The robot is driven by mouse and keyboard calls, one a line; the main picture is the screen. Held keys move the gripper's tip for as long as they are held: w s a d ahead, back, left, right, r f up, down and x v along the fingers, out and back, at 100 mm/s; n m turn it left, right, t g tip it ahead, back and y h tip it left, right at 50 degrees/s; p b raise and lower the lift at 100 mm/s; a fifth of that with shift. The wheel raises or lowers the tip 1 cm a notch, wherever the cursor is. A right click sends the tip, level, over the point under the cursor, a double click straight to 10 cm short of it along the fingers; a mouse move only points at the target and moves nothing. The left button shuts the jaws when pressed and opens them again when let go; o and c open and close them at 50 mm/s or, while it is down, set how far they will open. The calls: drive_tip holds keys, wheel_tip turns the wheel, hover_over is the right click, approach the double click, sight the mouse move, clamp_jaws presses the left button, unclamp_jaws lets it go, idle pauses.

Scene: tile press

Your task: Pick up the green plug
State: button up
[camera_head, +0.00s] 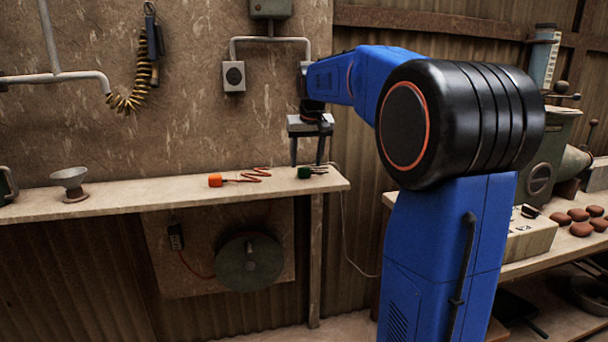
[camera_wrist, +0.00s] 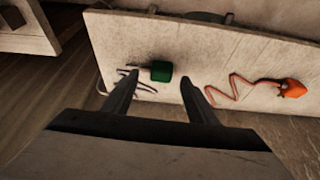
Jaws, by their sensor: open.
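The green plug (camera_head: 305,172) lies near the right end of the narrow wall shelf (camera_head: 130,195), with a thin dark cord beside it. In the wrist view the green plug (camera_wrist: 161,71) shows just beyond and between the two fingertips, with its cord running to the left. My gripper (camera_head: 307,158) points down over the shelf's right end, above the plug. It is open and empty, and its fingers (camera_wrist: 158,80) stand apart on either side of the plug in the wrist view. Whether the fingertips are level with the plug cannot be told.
An orange plug (camera_head: 215,180) with a coiled orange cord lies left of the green plug on the shelf; it also shows in the wrist view (camera_wrist: 291,88). The wall rises close behind the shelf. A bench with reddish lumps (camera_head: 580,222) stands right.

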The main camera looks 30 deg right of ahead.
sight(304, 169)
drive_tip(key=x, duration=0.4)
drive_tip(key=shift+a+f, duration=0.1)
drive_tip(key=shift+a, duration=0.05)
drive_tip(key=c, duration=1.2)
drive_tip(key=shift+o, duration=0.2)
